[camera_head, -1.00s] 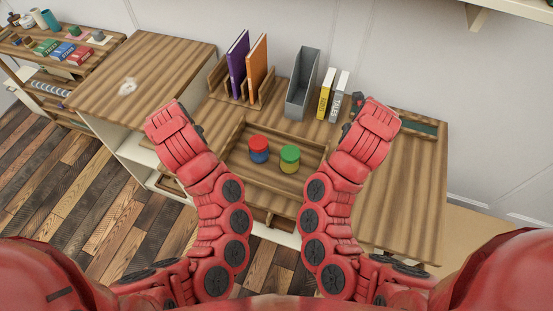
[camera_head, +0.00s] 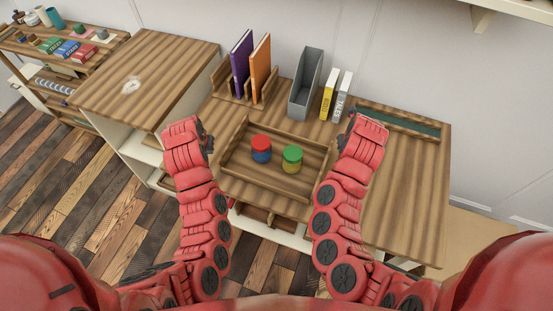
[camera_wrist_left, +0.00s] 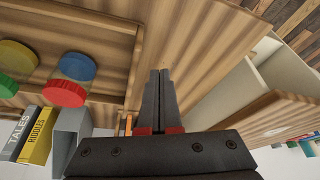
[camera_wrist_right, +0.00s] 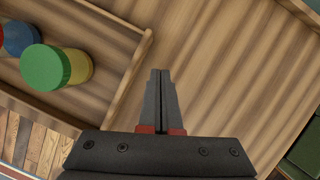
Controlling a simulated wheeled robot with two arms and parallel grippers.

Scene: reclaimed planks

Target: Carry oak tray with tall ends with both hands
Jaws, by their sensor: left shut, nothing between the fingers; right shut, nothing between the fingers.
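The oak tray (camera_head: 272,184) lies on the wooden desk, its raised ends at left and right. A red-and-blue jar (camera_head: 261,149) and a green-and-yellow jar (camera_head: 292,159) stand in it. My left gripper (camera_head: 207,142) is by the tray's left end; its shut, empty fingers (camera_wrist_left: 160,98) show in the left wrist view with the tray (camera_wrist_left: 120,45) beside them. My right gripper (camera_head: 352,124) is by the tray's right end; its shut, empty fingers (camera_wrist_right: 160,98) show in the right wrist view, with the tray's end wall (camera_wrist_right: 132,65) just left of them. In the head view the hands partly hide both fingertips.
A long green-lined tray (camera_head: 398,121) lies at the back right. The desk's right part is clear.

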